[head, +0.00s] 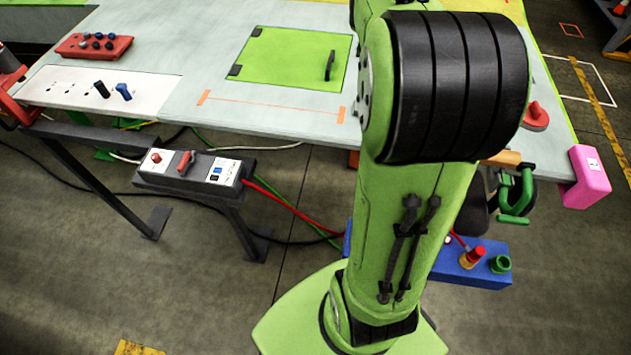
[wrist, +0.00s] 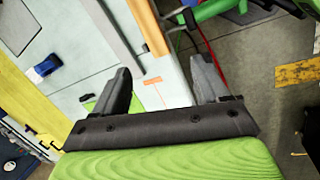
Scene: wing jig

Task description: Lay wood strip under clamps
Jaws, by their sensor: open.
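A brown wood strip (wrist: 148,27) shows at the top of the wrist view, along the edge of the pale table. In the head view a short piece of it (head: 503,158) shows at the table's front edge, right of my arm; my arm hides its middle. A green clamp (head: 517,195) hangs at that edge near the strip's right end. Green clamp-like parts (wrist: 218,8) also show at the top of the wrist view. My gripper (wrist: 163,80) is open, with nothing between its fingers. The strip lies beyond the fingertips, apart from them. In the head view my arm hides the gripper.
The pale table (head: 215,105) holds a green hinged panel (head: 290,57) and a red tray (head: 95,46). A control box (head: 190,172) stands before it. A pink block (head: 589,178) sits at the right corner. A blue box (head: 470,268) and cables lie on the floor.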

